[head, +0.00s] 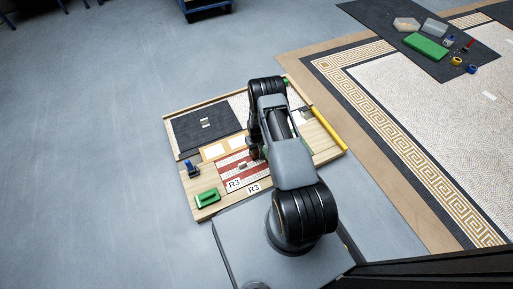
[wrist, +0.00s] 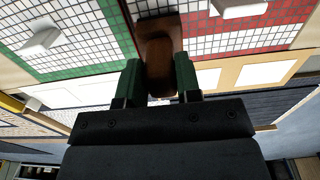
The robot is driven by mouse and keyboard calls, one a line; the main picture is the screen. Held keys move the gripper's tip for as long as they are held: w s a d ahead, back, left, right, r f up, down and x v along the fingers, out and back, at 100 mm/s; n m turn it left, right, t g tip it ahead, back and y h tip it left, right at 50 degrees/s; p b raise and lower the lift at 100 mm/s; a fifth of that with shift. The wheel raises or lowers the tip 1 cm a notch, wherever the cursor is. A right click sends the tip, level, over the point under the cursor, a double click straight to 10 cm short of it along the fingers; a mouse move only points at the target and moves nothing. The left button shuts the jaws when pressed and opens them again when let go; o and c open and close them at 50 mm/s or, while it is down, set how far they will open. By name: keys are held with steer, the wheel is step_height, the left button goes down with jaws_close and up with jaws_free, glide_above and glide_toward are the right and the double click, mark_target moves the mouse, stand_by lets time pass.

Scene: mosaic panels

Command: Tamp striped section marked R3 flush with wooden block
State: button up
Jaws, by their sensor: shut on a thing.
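The striped section (head: 232,171), red and white mosaic with an R3 label (head: 234,184), lies in the wooden-framed board in front of me. In the wrist view, the striped section (wrist: 285,32) is at the upper right, with a white handle (wrist: 240,8) on it. My gripper (wrist: 158,80) has green fingers and is shut on the brown wooden block (wrist: 160,45). The block is at the left end of the striped section; whether it touches is unclear. In the head view my arm partly hides my gripper (head: 256,153).
A green-bordered white panel (wrist: 70,35) with a white handle is beside the block. On the board are a dark panel (head: 200,132), a blue tool (head: 192,168) and a green tool (head: 207,198). A yellow bar (head: 329,130) lies along its right edge. A dark mat (head: 395,38) lies farther off.

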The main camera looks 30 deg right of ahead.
steer(key=shift+f+b, duration=0.8)
steer(key=shift+b, duration=0.05)
stand_by(1.7)
steer(key=shift+r, duration=0.15)
steer(key=shift+r+p, duration=2.4)
steer(key=shift+r, duration=1.05)
